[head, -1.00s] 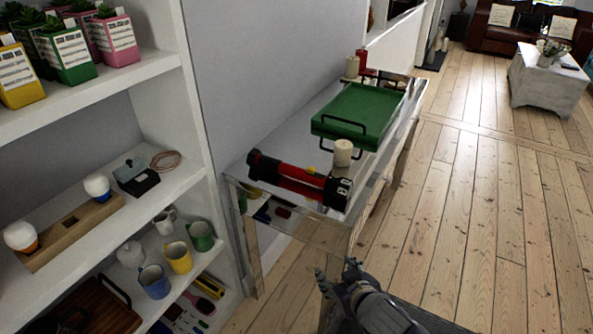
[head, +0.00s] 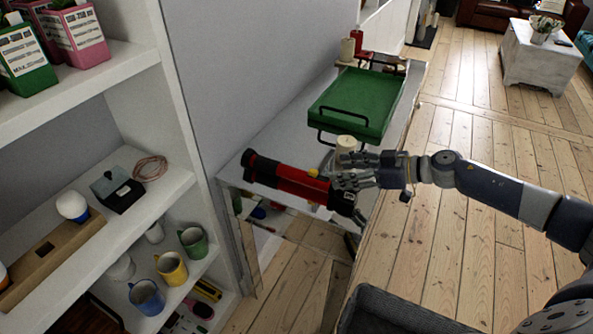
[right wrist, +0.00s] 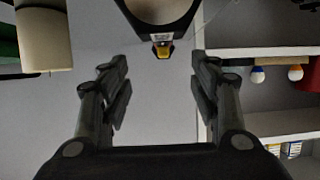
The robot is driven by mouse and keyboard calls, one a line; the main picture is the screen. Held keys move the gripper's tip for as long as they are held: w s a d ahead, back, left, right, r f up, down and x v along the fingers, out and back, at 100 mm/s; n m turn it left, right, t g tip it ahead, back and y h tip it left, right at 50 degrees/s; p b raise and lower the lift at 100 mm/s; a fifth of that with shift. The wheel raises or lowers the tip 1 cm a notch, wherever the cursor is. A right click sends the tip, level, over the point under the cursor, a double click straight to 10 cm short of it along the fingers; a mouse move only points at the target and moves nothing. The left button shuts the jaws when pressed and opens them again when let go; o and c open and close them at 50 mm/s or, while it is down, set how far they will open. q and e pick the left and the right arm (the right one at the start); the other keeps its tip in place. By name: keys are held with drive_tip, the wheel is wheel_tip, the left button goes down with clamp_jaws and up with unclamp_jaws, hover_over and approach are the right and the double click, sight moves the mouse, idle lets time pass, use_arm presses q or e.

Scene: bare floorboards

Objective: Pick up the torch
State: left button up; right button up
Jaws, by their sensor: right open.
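The torch (head: 290,180), red with black ends and a yellow button, lies on the narrow side table (head: 285,128) near its front end. My right gripper (head: 345,181) is open at the torch's right end, in front of part of it. In the right wrist view, the torch (right wrist: 160,12) is at the top centre, its yellow button showing beyond and between the two open fingers (right wrist: 160,85). I cannot tell whether a finger touches it. My left gripper is not in view.
A cream candle (head: 346,146) stands close behind my right gripper; it also shows in the right wrist view (right wrist: 42,40). A green tray (head: 362,98) lies farther back. White shelves (head: 150,185) with mugs stand left. Open floorboards (head: 470,235) lie right.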

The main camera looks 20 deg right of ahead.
sight(315, 171)
drive_tip(key=x, duration=0.5)
drive_tip(key=shift+s+a+p, duration=0.1)
drive_tip(key=shift+s+p, duration=0.05)
drive_tip(key=shift+p, duration=0.15)
drive_tip(key=x, duration=0.4)
drive_tip(key=shift+f, duration=0.1)
drive_tip(key=shift+w+a+f, duration=0.25)
drive_tip(key=shift+w+a, duration=0.1)
drive_tip(key=c, duration=1.2)
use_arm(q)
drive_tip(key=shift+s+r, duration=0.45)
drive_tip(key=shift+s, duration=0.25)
use_arm(e)
drive_tip(key=shift+r, duration=0.1)
drive_tip(key=shift+c, duration=0.6)
